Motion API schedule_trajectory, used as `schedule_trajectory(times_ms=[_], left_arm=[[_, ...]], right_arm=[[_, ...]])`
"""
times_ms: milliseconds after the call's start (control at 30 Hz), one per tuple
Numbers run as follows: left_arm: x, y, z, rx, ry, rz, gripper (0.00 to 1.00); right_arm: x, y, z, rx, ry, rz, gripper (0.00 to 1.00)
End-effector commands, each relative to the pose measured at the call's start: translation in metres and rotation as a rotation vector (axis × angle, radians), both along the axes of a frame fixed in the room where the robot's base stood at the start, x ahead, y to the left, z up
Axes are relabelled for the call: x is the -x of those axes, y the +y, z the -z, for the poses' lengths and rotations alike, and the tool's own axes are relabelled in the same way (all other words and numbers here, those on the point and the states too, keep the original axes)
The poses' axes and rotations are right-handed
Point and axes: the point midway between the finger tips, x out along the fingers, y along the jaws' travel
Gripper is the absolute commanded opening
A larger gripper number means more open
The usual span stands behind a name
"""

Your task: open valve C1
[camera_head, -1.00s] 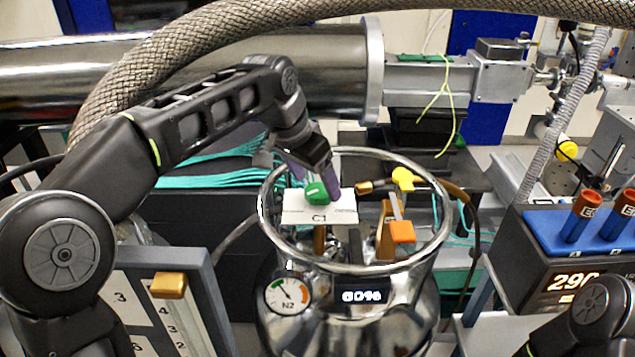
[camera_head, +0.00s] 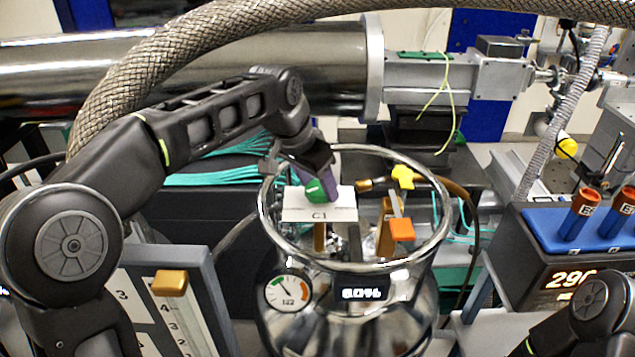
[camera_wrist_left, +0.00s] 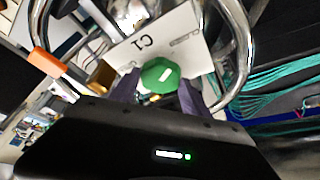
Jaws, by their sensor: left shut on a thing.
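The green knob of valve C1 (camera_head: 318,190) sits behind a white label plate marked C1 (camera_head: 320,211), inside the ring on top of a shiny metal vessel (camera_head: 345,325). My left gripper (camera_head: 322,186) reaches down to the knob, its purple fingers on either side of it. In the left wrist view the green knob (camera_wrist_left: 160,76), with a white mark on it, sits between the two fingers (camera_wrist_left: 160,90), which are shut on it. The label (camera_wrist_left: 150,45) lies just beyond. My right arm shows only partly at the lower right; its gripper is out of view.
A metal ring (camera_head: 442,225) surrounds the valve area. A yellow knob (camera_head: 403,177) and an orange block (camera_head: 401,230) stand right of the label. A round gauge (camera_head: 288,293) and a percent display (camera_head: 362,293) are on the vessel front. A braided hose (camera_head: 130,85) arches overhead.

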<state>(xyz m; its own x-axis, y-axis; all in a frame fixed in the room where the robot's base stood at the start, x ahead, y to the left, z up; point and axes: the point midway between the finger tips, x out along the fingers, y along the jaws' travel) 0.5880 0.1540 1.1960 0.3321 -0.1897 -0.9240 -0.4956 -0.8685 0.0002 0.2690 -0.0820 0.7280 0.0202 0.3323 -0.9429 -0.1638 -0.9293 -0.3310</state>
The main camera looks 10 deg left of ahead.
Motion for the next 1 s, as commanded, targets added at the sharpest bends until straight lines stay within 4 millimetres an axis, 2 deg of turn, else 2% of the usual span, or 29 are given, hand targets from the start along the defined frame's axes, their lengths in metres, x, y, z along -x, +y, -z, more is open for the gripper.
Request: schedule_trajectory(times_ms=[33, 233, 667, 1000], left_arm=[[0.0000, 0.0001, -0.0003, 0.000, 0.000, 0.000, 0.30], [0.0000, 0.0001, -0.0004, 0.000, 0.000, 0.000, 0.14], [0.0002, -0.0007, -0.0002, 0.000, -0.001, -0.060, 0.14], [0.0005, -0.0024, -0.0001, 0.000, -0.003, -0.274, 0.14]], right_arm=[[0.0000, 0.0000, 0.0000, 0.000, 0.000, 0.000, 0.00], [0.0001, 0.0000, -0.0001, 0.000, 0.000, 0.000, 0.00], [0.0000, 0.0003, 0.0026, -0.001, -0.001, 0.000, 0.00], [-0.0002, 0.0012, 0.0094, -0.002, -0.004, -0.001, 0.00]])
